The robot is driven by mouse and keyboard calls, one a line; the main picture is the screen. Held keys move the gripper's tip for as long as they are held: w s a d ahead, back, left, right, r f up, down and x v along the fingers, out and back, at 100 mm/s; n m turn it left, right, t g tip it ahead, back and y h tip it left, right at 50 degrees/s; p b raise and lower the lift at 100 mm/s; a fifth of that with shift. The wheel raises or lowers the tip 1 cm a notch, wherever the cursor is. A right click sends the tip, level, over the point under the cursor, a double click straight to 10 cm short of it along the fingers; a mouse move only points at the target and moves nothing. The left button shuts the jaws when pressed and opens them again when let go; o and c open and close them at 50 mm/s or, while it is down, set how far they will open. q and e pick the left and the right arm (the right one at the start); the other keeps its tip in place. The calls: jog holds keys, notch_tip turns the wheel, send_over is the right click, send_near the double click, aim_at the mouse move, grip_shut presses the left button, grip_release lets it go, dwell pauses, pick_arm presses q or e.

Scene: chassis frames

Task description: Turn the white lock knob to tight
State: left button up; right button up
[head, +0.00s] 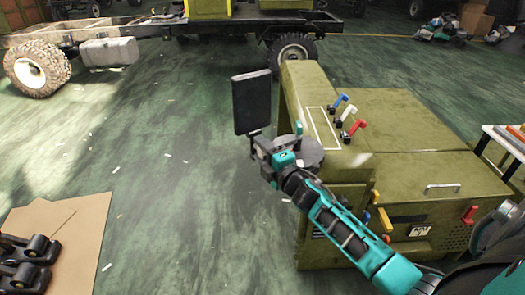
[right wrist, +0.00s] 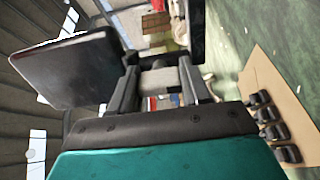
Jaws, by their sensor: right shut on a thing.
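A black flat screen (head: 251,102) stands upright at the left side of the olive machine. My right gripper (head: 257,146) is just below the screen, reaching in from the lower right. In the right wrist view, its two fingers (right wrist: 158,88) close on a pale grey-white cylindrical piece (right wrist: 159,78), which appears to be the white lock knob. The fingers hide part of it, and I cannot read any mark showing how far it is turned. The knob is hidden behind my gripper in the head view. The screen also shows at the left of the right wrist view (right wrist: 70,70). My left gripper is not in view.
A brown sheet (head: 75,225) with black parts (head: 25,250) lies lower left. The green floor between is largely clear.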

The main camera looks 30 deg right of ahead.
jog(key=o, duration=1)
jog(key=shift+o, duration=0.2)
jog(key=s, duration=1.3)
jog(key=shift+a, duration=0.15)
jog(key=s+a+f+m+g+y, duration=0.1)
jog(key=s+a+f+m+g, duration=0.2)
jog(key=s+a+f+m, duration=0.3)
jog(key=s+a+f+m+g+y, duration=0.1)
jog(key=s+a+f+m+g, duration=0.3)
jog(key=a+f+m, duration=0.5)
jog(key=shift+s+a+f, duration=0.65)
jog(key=shift+s+a, duration=0.2)
jog(key=shift+s, duration=0.1)
